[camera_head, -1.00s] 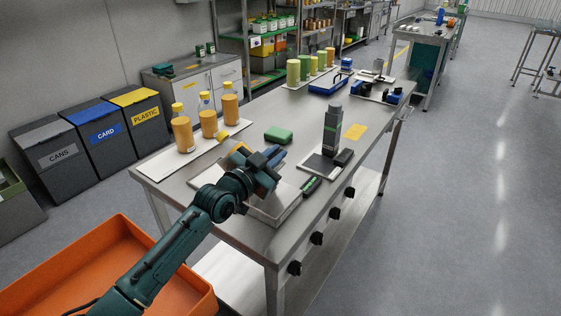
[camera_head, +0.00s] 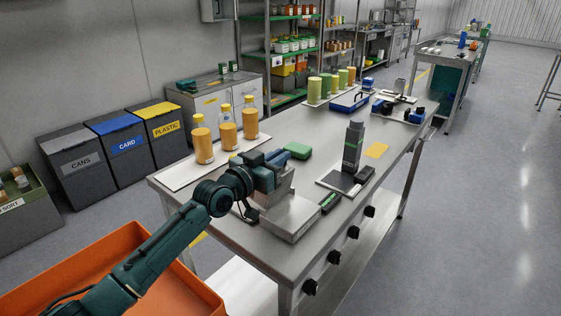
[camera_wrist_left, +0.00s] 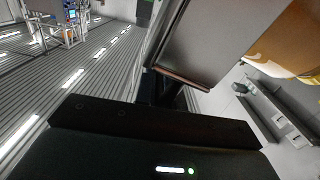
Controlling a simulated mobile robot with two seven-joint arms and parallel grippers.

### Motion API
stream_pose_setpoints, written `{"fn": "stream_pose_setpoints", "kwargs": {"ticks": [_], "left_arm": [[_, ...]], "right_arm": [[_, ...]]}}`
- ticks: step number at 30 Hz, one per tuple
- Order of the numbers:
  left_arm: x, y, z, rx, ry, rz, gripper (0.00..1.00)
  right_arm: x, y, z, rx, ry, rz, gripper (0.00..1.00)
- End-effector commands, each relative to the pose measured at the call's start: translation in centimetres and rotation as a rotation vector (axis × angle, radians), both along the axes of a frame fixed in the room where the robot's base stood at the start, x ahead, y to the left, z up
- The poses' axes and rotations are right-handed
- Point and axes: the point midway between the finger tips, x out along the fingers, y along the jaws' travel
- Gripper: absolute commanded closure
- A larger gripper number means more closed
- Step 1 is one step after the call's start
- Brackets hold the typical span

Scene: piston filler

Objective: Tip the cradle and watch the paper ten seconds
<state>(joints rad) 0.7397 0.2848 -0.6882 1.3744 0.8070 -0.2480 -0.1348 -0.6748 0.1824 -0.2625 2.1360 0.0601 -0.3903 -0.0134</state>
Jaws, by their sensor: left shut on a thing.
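My left gripper (camera_head: 272,172) is shut on the cradle at the near left end of the steel table. The cradle shows as a grey metal plate (camera_head: 281,190) standing steeply over a flat grey base (camera_head: 291,218). In the left wrist view the plate (camera_wrist_left: 212,42) fills the upper middle, with an orange-filled bottle (camera_wrist_left: 285,42) beyond it, at the right. In the head view my gripper hides that bottle. A flat yellow-orange sheet (camera_head: 376,150) lies further along the table; I cannot tell if it is the paper. My right gripper is not in view.
Three orange bottles (camera_head: 228,137) stand on a white mat (camera_head: 174,178) behind my gripper. A green block (camera_head: 298,150) and a dark upright device (camera_head: 353,147) stand nearby. An orange bin (camera_head: 130,250) is at the near left. Knobs line the table's front edge.

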Motion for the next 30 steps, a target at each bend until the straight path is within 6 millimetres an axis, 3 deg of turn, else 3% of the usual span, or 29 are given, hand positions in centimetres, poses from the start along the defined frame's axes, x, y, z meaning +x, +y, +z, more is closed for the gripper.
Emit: {"fn": "stream_pose_setpoints", "kwargs": {"ticks": [16,17,24,30], "left_arm": [[0.01,0.02,-0.34,-0.01,0.015,-0.002,1.0],[0.01,0.02,-0.34,-0.01,0.015,-0.002,0.88],[0.05,0.05,-0.22,-0.01,0.012,-0.001,0.69],[0.05,0.08,-0.12,-0.009,0.009,-0.001,0.69]], "right_arm": [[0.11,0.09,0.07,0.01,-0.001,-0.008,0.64],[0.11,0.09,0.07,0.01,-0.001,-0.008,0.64],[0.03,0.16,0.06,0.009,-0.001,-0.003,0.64],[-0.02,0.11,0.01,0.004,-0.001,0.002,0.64]]}}
